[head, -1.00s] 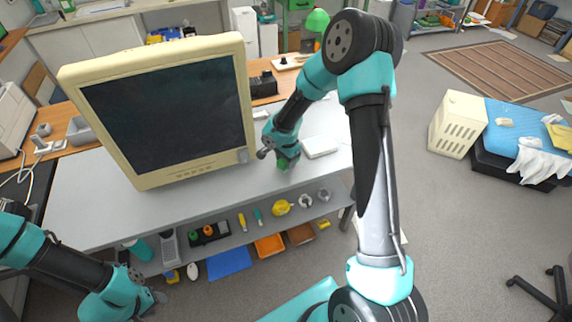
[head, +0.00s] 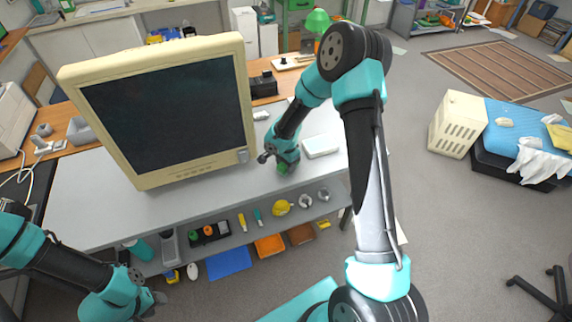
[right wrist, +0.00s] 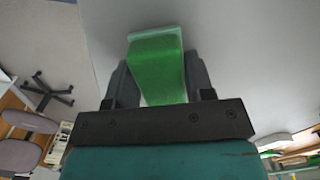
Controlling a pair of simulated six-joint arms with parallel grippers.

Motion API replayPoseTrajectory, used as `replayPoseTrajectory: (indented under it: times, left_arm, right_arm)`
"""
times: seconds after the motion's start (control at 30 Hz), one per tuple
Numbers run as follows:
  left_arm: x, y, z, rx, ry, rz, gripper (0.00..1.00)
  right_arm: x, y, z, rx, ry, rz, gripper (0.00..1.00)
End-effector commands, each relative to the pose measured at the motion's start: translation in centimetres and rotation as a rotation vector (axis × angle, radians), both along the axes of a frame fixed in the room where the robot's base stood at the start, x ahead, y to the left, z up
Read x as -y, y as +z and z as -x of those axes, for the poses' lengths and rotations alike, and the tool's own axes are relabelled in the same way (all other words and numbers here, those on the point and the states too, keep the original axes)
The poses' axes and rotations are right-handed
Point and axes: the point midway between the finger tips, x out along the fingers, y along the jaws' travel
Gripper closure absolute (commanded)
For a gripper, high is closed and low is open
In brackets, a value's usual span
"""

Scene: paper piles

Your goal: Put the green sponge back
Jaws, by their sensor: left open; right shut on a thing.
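The green sponge (head: 284,168) is between the fingers of my right gripper (head: 284,163), low over the grey tabletop (head: 215,190) near its front edge. In the right wrist view the sponge (right wrist: 157,62) fills the gap between the two dark fingers. My right gripper (right wrist: 158,80) is shut on it. I cannot tell whether the sponge touches the tabletop. My left gripper (head: 150,298) is at the lower left, in front of the lower shelf. It is open, and I see nothing in it.
A large cream monitor (head: 165,110) stands on the table left of the right gripper. A white block-like object (head: 320,146) lies just right of the gripper. Bare tabletop lies before the monitor.

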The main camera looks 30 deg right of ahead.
Motion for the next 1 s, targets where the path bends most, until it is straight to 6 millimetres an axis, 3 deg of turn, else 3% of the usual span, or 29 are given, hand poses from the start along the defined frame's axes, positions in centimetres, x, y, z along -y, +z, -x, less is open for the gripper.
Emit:
replayPoseTrajectory:
  times: [0.13,0.17,0.4,0.77,1.0]
  left_arm:
    - [0.0,0.0,0.0,0.000,0.000,0.000,0.57]
    - [0.0,0.0,0.0,0.000,0.000,0.000,0.57]
    - [0.0,0.0,0.0,0.000,0.000,0.000,0.57]
    - [0.0,0.0,0.0,0.000,0.000,0.000,0.57]
    - [0.0,0.0,0.0,0.000,0.000,0.000,0.57]
  right_arm:
    - [0.0,-0.3,0.0,-0.001,0.000,0.000,0.70]
    - [0.0,-0.2,0.0,0.000,0.000,0.000,0.49]
    - [0.0,-0.2,0.0,0.000,0.000,0.000,0.26]
    - [0.0,0.3,0.0,0.000,0.000,0.001,0.26]
    - [0.1,3.1,-0.1,0.002,-0.001,0.001,0.26]
